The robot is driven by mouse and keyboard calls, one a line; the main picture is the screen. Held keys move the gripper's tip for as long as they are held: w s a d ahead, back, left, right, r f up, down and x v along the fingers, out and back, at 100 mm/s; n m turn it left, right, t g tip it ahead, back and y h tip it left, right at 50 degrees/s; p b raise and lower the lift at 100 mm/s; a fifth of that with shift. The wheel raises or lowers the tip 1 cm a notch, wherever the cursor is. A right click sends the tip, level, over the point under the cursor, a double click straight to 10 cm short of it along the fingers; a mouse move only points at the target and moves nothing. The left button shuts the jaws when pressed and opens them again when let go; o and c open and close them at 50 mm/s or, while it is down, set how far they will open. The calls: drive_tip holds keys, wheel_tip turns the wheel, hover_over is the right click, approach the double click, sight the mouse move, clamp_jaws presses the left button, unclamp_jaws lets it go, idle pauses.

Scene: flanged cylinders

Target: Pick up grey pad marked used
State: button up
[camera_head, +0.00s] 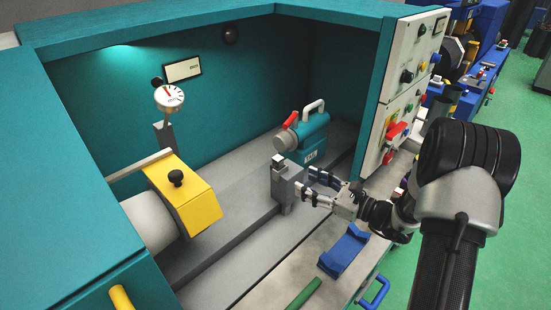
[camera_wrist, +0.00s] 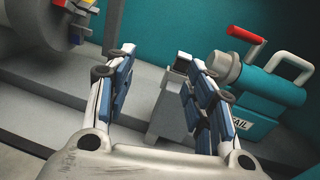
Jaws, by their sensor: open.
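No marking "used" is legible in either view, so I cannot tell for sure which thing is the grey pad. A grey block (camera_head: 286,188) stands upright on the grey machine bed, and it shows between and beyond my fingers in the wrist view (camera_wrist: 168,118). A small grey piece with a dark face (camera_head: 278,162) sits at its top; it also shows in the wrist view (camera_wrist: 182,63). My gripper (camera_head: 304,183) is open and empty, close to the block's right side. In the wrist view the gripper (camera_wrist: 158,62) has its right finger overlapping the block's right part.
A teal tailstock (camera_head: 311,143) with a red lever stands just behind the block. A yellow guard (camera_head: 187,192) is at the left, with a dial gauge (camera_head: 169,97) above. A blue holder (camera_head: 344,250) and a green bar (camera_head: 304,293) lie in front. The control panel (camera_head: 405,95) is at the right.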

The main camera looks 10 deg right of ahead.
wheel_tip(320, 180, down, 2)
drive_tip(key=w+d+f+m+t+h, duration=0.1)
drive_tip(key=w+d+m+t, duration=0.1)
drive_tip(key=d, duration=0.1)
drive_tip(key=b, duration=0.2)
approach(281, 161)
drive_tip(key=x, duration=0.5)
drive_tip(key=b+x, duration=0.1)
drive_tip(key=x, duration=0.5)
drive_tip(key=shift+w+a+f+b, duration=0.15)
drive_tip(key=shift+w+b, duration=0.15)
drive_tip(key=shift+b, duration=0.05)
drive_tip(key=shift+c, duration=0.4)
clamp_jaws()
